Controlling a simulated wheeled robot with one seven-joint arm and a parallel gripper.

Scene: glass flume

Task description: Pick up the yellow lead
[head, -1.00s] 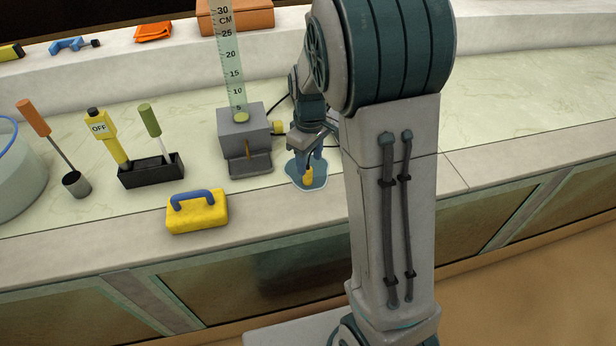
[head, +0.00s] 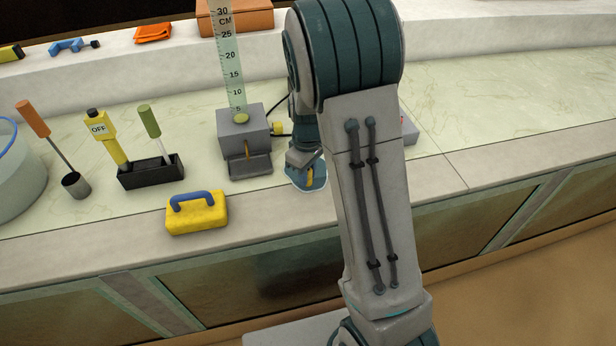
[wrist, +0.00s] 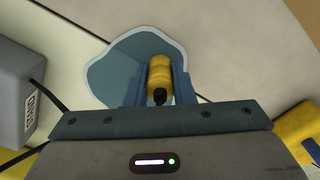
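The yellow lead (wrist: 160,79) shows in the wrist view as a short yellow plug body with a black end towards me. It lies over a blue-grey, puddle-shaped patch (wrist: 107,76) on the pale counter. My gripper (wrist: 160,85) has one blue finger on each side of the lead, and both fingers appear to touch it. In the head view a bit of the lead (head: 309,178) shows beneath my gripper, above the patch (head: 297,184). My arm hides part of the fingers there. I see no clear gap under the lead.
A grey box (head: 240,128) with an upright ruler stands left of my gripper; a yellow plug (head: 277,127) and black cable are at its side. The counter right of my arm is mostly clear.

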